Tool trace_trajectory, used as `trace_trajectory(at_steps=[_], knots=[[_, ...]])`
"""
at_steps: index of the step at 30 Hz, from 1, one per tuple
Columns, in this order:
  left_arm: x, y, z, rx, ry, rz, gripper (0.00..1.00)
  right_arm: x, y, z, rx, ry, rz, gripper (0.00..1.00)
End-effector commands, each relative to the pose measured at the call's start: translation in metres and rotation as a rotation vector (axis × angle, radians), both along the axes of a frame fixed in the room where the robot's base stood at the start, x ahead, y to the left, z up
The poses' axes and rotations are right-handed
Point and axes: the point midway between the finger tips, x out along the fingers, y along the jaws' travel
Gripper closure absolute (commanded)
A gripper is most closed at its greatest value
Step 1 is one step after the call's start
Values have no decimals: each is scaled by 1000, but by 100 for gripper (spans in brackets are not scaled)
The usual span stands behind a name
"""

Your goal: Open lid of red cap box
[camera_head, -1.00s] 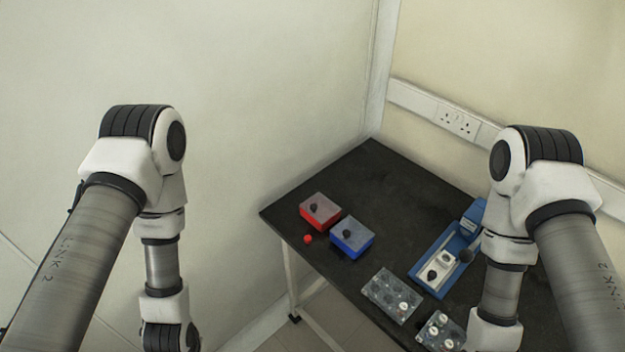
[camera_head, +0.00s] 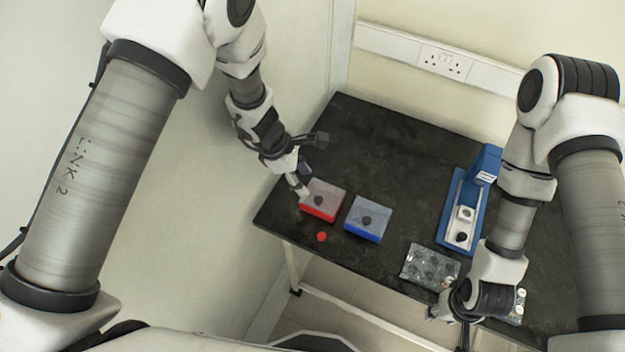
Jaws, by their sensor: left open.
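The red box (camera_head: 321,214) sits near the left front corner of the black table, with a greyish lid and a dark knob (camera_head: 318,201) on top. The lid looks closed. A small red cap (camera_head: 322,237) lies in front of the box. My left gripper (camera_head: 303,182) is open at the box's back left side, close to the lid; I cannot tell whether it touches. My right gripper (camera_head: 449,314) is low at the table's front edge, by a clear tray, and its fingers are too small to read.
A blue box (camera_head: 366,232) with a dark knob stands right of the red one. A clear tray (camera_head: 428,262) with small parts lies further right. A blue device (camera_head: 464,215) stands behind it. The back middle of the black table (camera_head: 400,150) is clear.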

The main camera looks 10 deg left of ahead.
Motion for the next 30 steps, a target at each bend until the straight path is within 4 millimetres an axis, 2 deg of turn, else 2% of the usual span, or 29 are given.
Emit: trace_trajectory(at_steps=[12, 16, 21, 22, 25, 26, 30], knots=[[0, -26, -62, 3, 3, -3, 51, 0, 0, 20, 0, 0, -1, 60], [0, -29, -70, 3, 2, -3, 51, 0, 0, 21, 0, 0, -1, 60], [0, -28, -70, 4, 2, -3, 51, 0, 0, 20, 0, 0, -1, 60], [0, -28, -70, 4, 2, -3, 58, 0, 0, 20, 0, 1, -1, 60], [0, -28, -70, 4, 2, -3, 94, 0, 0, 20, 0, 1, -1, 60], [0, -28, -70, 4, 2, -3, 100, 0, 0, 20, 0, 1, -1, 60], [0, -28, -71, 5, 2, -3, 100, 0, 0, 20, 0, 0, -1, 60]])
